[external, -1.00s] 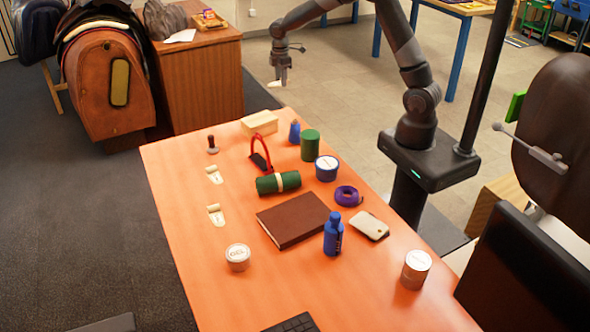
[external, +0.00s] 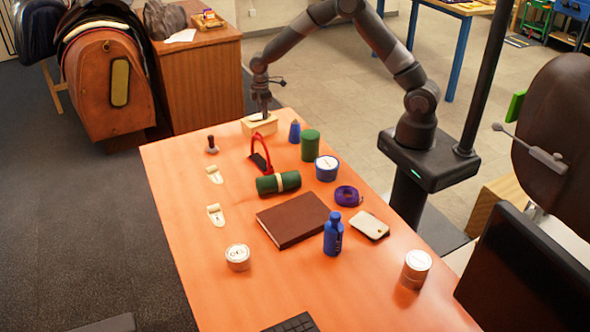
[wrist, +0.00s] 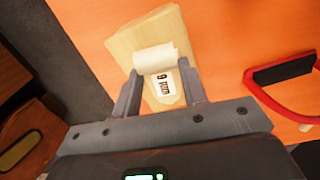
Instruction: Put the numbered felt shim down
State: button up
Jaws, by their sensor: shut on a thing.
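My gripper (wrist: 162,82) is shut on a cream felt shim (wrist: 157,66) with a rolled end and a printed label that seems to read 9. In the wrist view the shim is between the two fingers, over a pale wooden block (wrist: 122,45). In the external view my gripper (external: 263,112) points down at the wooden block (external: 259,127) at the table's far end. I cannot tell whether the shim touches the block. Two similar shims lie on the table, one farther back (external: 214,175) and one nearer (external: 216,215).
A red-framed tool (external: 260,160) stands close in front of the block, with a blue bottle (external: 294,132) and green cylinder (external: 310,145) to its right. A dark-handled stamp (external: 212,146) stands to the left.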

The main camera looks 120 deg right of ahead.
jog(key=shift+f, duration=0.2)
jog(key=o, duration=1)
jog(key=shift+c, duration=0.2)
jog(key=shift+r, duration=0.1)
notch_tip(320, 180, up, 11)
jog(key=s+a+r+t+h, duration=0.1)
jog(key=a+r, duration=0.4)
jog(key=a, duration=0.3)
jog(key=s+a+r, duration=0.1)
jog(key=a+r, duration=0.4)
jog(key=a, duration=0.3)
jog(key=s+a+r+t+h, duration=0.1)
jog(key=s+a+r, duration=0.1)
jog(key=a+r, duration=0.45)
jog(key=s+a+t+y, duration=0.2)
jog(key=s+a+t, duration=0.1)
jog(key=s+a, duration=1.4)
jog(key=shift+s+a+f+t, duration=0.25)
jog(key=shift+a+f+t, duration=0.05)
jog(key=shift+a, duration=0.45)
